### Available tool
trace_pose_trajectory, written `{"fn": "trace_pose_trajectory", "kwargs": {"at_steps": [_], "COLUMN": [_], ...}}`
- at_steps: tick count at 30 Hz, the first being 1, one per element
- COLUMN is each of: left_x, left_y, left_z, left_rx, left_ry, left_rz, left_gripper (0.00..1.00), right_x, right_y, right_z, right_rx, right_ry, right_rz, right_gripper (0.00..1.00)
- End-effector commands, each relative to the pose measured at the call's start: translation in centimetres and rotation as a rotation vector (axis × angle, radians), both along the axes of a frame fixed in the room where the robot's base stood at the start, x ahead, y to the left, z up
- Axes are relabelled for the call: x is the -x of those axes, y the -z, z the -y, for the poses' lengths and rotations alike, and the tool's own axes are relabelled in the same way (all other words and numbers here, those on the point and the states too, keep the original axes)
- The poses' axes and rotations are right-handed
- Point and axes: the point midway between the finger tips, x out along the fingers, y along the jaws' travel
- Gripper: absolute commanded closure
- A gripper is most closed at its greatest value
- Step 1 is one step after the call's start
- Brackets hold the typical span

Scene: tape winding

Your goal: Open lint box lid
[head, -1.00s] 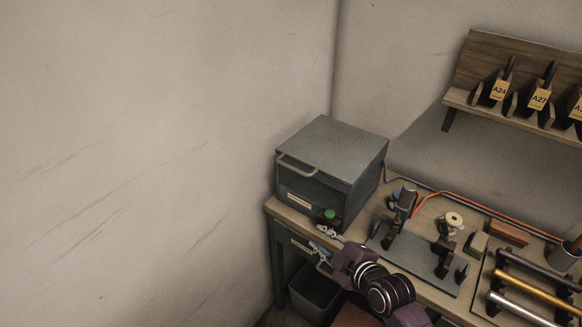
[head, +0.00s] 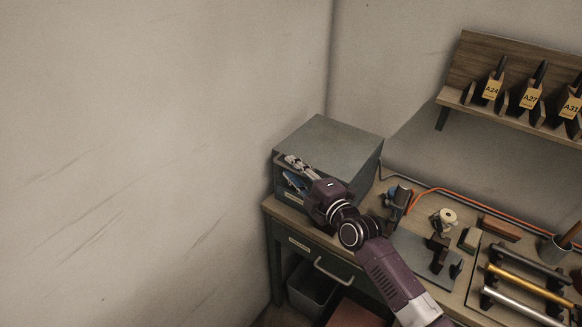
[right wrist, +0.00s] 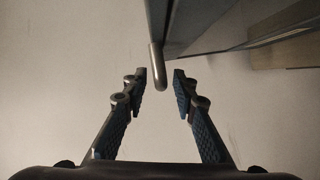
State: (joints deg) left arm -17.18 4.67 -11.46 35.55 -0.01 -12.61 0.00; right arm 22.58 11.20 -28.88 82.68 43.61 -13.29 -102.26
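The lint box (head: 364,170) is a grey metal box at the back left corner of the workbench. Its flat lid (head: 330,143) lies level on top, looking closed. In the right wrist view the end of the lid's metal handle (right wrist: 157,68) sits between the fingertips of my right gripper (right wrist: 160,80). The fingers are open, with a gap on either side of the handle. In the head view my right gripper (head: 291,171) is at the box's front upper edge and hides most of the handle and front. My left gripper is not in view.
The workbench carries a dark fixture plate (head: 425,255), a white spool (head: 445,217) and a rack of metal rods (head: 520,288). A drawer handle (head: 332,272) sticks out below the box. A bin (head: 311,293) stands underneath. A wall shelf (head: 460,103) holds labelled tools.

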Motion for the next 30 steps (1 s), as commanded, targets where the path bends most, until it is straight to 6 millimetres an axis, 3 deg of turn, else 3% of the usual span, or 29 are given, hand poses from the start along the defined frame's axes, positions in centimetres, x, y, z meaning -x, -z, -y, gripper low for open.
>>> {"fn": "trace_pose_trajectory", "kwargs": {"at_steps": [14, 21, 30], "left_x": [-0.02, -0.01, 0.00], "left_y": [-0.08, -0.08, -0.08], "left_z": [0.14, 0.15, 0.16], "left_rx": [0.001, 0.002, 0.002], "left_ry": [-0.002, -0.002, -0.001], "left_rz": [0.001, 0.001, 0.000], "left_gripper": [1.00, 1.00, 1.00], "right_x": [-0.97, -0.96, -0.96], "right_y": [0.15, 0.15, 0.17], "right_z": [-0.63, -0.61, -0.59], "right_rx": [0.001, 0.001, 0.001], "right_ry": [0.000, 0.000, 0.001], "right_rz": [-0.001, -0.001, -0.002], "right_gripper": [0.74, 1.00, 1.00]}}
